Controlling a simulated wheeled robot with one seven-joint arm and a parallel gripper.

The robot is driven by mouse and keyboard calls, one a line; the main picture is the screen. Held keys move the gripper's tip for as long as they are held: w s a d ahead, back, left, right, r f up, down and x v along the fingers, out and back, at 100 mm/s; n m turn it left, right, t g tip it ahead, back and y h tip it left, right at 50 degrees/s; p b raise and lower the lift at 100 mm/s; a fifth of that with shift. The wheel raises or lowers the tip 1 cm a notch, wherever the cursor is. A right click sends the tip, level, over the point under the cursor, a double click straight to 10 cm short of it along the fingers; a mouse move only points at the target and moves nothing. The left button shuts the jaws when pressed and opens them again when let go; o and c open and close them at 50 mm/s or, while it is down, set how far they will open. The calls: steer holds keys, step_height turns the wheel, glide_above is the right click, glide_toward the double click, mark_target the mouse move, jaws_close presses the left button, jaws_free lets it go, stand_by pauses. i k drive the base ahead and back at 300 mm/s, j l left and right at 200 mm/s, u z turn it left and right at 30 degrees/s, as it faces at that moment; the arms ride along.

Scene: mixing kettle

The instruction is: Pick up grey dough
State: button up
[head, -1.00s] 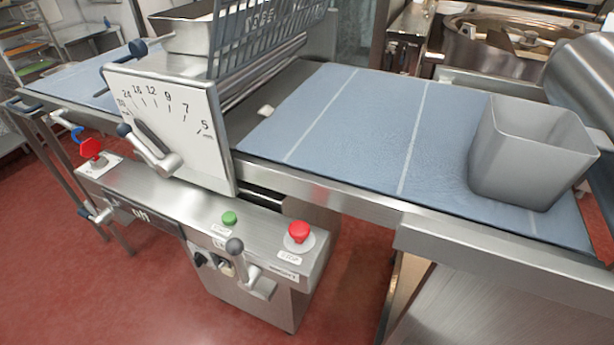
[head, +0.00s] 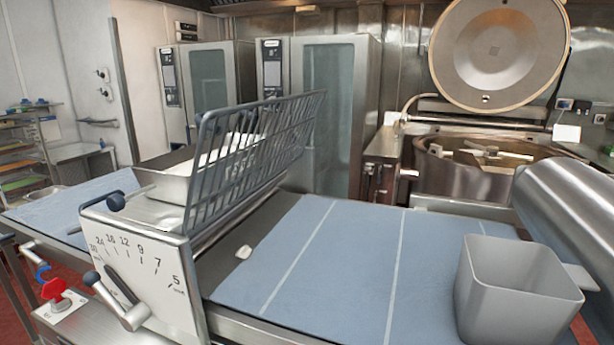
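A metal tray (head: 165,186) sits on top of the sheeter behind the guard, with whitish contents partly hidden by the bars. My gripper is not in the head view.
The blue belt (head: 345,265) is mostly clear. A grey square bin (head: 510,295) stands at its right end, near a large grey cylinder (head: 572,215). The sheeter's wire guard (head: 255,150) rises at left. An open kettle (head: 480,175) stands behind.

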mark_target(244, 252)
steer(key=i+j, duration=0.15)
steer(key=j, duration=0.25)
steer(key=i+j, duration=0.1)
steer(key=j, duration=0.25)
steer(key=i+j+z, duration=0.1)
steer(key=j, duration=0.3)
steer(key=i+j, duration=0.15)
steer(key=j, duration=0.25)
steer(key=i+j, duration=0.1)
steer(key=j, duration=0.3)
steer(key=k+l+u, duration=0.15)
steer(key=l, duration=0.25)
steer(key=l+u, duration=0.2)
steer(key=l, duration=0.2)
steer(key=k+l+u, duration=0.15)
steer(key=l, duration=0.2)
steer(key=k+l+u, duration=0.15)
steer(key=l, duration=0.2)
steer(key=k+l+u, duration=0.1)
steer(key=u, duration=0.15)
steer(key=k+j+z, duration=0.1)
steer(key=z, duration=0.25)
steer(key=i, duration=0.2)
steer(key=j+u, duration=0.05)
